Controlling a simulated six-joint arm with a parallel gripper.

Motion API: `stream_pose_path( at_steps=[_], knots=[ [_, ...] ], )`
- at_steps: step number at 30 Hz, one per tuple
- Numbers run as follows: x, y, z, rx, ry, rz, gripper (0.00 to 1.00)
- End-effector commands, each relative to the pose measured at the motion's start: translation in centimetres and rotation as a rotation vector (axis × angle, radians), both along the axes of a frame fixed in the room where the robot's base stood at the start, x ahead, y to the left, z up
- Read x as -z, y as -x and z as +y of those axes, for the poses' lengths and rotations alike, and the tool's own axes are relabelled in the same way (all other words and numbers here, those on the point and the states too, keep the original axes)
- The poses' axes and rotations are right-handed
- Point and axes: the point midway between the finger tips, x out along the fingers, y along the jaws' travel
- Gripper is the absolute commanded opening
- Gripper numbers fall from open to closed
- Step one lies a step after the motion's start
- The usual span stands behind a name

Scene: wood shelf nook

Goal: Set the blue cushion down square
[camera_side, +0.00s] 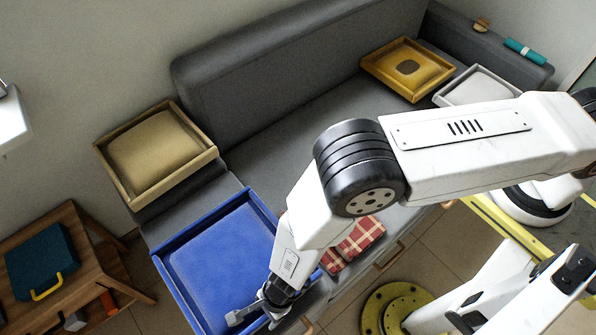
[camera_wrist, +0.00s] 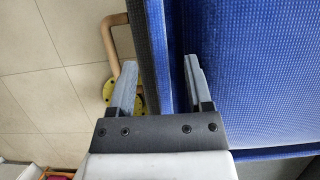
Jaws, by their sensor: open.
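The blue cushion (camera_side: 222,253) lies flat inside a raised darker blue rim (camera_side: 190,300) at the near left end of the grey sofa. In the wrist view the cushion's woven blue surface (camera_wrist: 260,75) fills the right side. My gripper (camera_side: 255,316) is low at the cushion's near right edge. In the wrist view my gripper (camera_wrist: 159,65) is open, with the blue rim between its fingers. The right finger is on the cushion side and the left finger is outside, over the floor. Whether either finger touches the rim I cannot tell.
A tan cushion in a wooden tray (camera_side: 206,153) sits on the sofa behind. A yellow tray (camera_side: 405,91) and a white tray (camera_side: 452,99) stand at the far right end. A red checked cloth (camera_side: 355,240) lies right of my wrist. A wooden side table (camera_side: 75,235) stands left.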

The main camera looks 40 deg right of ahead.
Motion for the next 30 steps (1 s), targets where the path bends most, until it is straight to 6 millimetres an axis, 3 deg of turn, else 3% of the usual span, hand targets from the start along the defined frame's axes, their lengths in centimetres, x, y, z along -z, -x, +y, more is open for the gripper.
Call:
stream_pose_path(
  at_steps=[9,30],
  knots=[
    [1.9,0.0,0.7,0.0,0.002,0.001,0.65],
    [1.9,0.0,0.8,0.0,0.002,0.001,0.65]
  ],
)
